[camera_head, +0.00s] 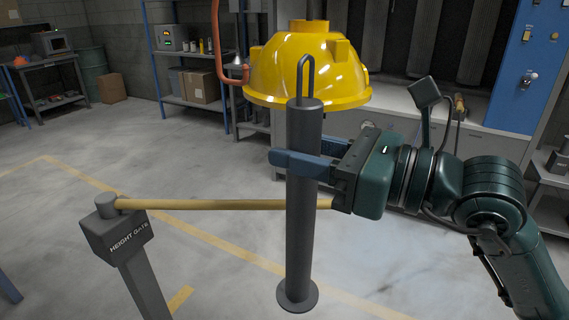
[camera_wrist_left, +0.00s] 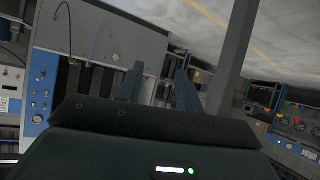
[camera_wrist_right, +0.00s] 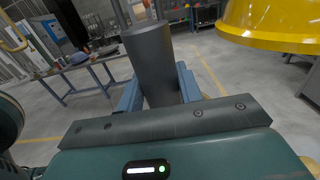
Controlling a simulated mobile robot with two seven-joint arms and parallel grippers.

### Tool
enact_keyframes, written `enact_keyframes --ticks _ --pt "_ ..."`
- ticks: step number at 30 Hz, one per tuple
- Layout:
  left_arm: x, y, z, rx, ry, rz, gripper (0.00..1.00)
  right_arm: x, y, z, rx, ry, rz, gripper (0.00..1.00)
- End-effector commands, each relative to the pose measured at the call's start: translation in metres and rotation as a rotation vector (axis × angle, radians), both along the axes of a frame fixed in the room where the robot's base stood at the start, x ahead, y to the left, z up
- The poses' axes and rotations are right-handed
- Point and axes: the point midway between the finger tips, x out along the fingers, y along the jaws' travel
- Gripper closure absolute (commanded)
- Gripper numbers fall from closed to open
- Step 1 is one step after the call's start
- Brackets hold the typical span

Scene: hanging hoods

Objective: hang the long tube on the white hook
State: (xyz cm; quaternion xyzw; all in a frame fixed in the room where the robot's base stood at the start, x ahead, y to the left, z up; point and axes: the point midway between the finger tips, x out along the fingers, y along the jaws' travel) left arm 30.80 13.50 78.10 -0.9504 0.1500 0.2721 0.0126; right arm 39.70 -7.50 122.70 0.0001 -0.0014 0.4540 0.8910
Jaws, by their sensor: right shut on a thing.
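The long tube (camera_head: 304,235) is dark grey, with a wire loop on top and a round flange at its lower end. It hangs about upright in my right gripper (camera_head: 300,166), whose blue fingers are shut around its upper part. The right wrist view also shows the tube (camera_wrist_right: 152,62) between the fingers. My left gripper (camera_wrist_left: 157,88) shows only in its own wrist view; its fingers are apart with nothing between them. I cannot make out a white hook in any view.
A yellow hood (camera_head: 285,72) hangs just behind the tube's loop. A height gate (camera_head: 125,238) stands at left; its yellow bar (camera_head: 220,204) crosses behind the tube. Behind are a cabinet (camera_head: 535,65) and shelves (camera_head: 190,104). Open floor (camera_head: 75,210) lies at left.

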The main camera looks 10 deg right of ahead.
Motion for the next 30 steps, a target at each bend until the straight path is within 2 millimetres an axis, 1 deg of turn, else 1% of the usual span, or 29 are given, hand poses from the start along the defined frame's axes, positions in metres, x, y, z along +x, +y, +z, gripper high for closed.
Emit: enact_keyframes --ticks 1,10,11,12,18,27,30 --pt "0.001 -0.002 -0.018 -0.018 -0.004 0.002 0.64 -0.001 -0.003 -0.009 0.002 -0.010 -0.001 1.00" --pt "0.004 -0.011 -0.045 -0.114 -0.033 0.010 0.64 -0.015 -0.017 -0.009 0.003 -0.012 -0.002 1.00" --pt "0.004 -0.012 -0.038 -0.123 -0.035 0.010 0.64 -0.016 -0.020 -0.005 0.002 -0.006 -0.003 1.00" --pt "0.004 -0.012 -0.036 -0.127 -0.034 0.010 0.64 -0.018 -0.024 -0.002 0.001 -0.003 -0.005 1.00" --pt "0.003 -0.013 -0.034 -0.137 -0.042 0.012 0.64 -0.028 -0.035 0.000 0.002 -0.001 -0.002 1.00" --pt "0.001 -0.012 -0.035 -0.136 -0.037 0.015 0.64 -0.028 -0.036 0.001 0.002 -0.001 0.000 1.00" --pt "0.001 -0.012 -0.035 -0.136 -0.037 0.016 0.64 -0.026 -0.037 -0.004 0.000 0.004 0.005 1.00"
